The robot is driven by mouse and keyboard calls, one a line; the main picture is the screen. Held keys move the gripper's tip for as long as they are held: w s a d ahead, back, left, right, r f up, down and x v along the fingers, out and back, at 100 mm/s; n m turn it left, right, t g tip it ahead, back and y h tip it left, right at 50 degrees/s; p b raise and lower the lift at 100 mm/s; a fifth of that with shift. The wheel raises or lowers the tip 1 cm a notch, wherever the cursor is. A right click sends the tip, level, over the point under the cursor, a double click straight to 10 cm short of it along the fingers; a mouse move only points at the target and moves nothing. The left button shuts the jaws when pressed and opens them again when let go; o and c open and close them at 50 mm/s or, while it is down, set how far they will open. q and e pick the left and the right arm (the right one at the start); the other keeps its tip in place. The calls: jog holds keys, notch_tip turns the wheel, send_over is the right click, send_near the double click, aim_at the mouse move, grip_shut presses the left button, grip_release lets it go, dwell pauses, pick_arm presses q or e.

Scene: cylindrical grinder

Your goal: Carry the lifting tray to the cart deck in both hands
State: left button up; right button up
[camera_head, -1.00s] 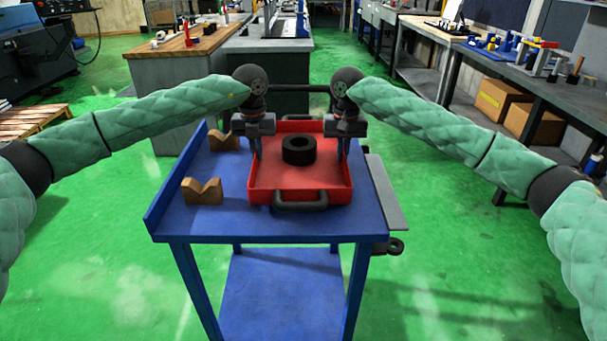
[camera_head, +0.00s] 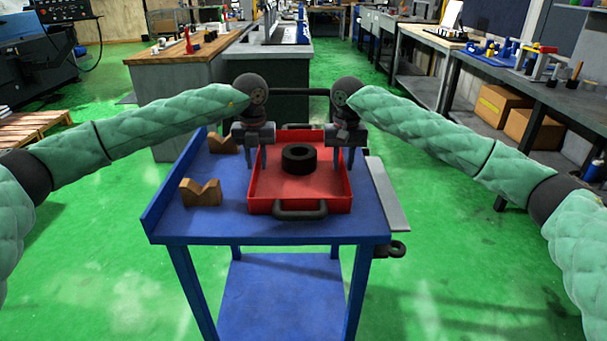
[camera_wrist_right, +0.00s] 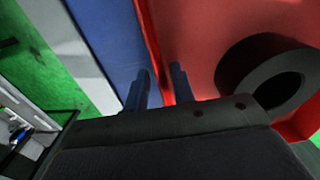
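The red lifting tray (camera_head: 300,192) is on the blue cart deck (camera_head: 225,222), level, with a dark handle (camera_head: 300,211) at its near end. A black ring (camera_head: 299,158) lies inside it. My left gripper (camera_head: 258,165) is at the tray's left wall with its fingers apart. My right gripper (camera_head: 343,165) is at the right wall. In the right wrist view, the right gripper's (camera_wrist_right: 159,88) fingers stand apart on either side of the red tray wall (camera_wrist_right: 150,40), with gaps between. The black ring (camera_wrist_right: 264,75) also shows there.
Two brown V-shaped blocks stand on the deck left of the tray, one nearer (camera_head: 201,193) and one farther (camera_head: 223,143). A grey plate (camera_head: 388,195) runs along the cart's right side. A long workbench (camera_head: 510,75) stands at right. Green floor is open around the cart.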

jog(key=shift+f, duration=0.1)
pick_arm(q)
jog(key=shift+r, duration=0.2)
notch_tip(320, 180, up, 11)
jog(key=shift+r, duration=0.2)
pick_arm(e)
notch_tip(320, 180, up, 12)
dwell(0.6)
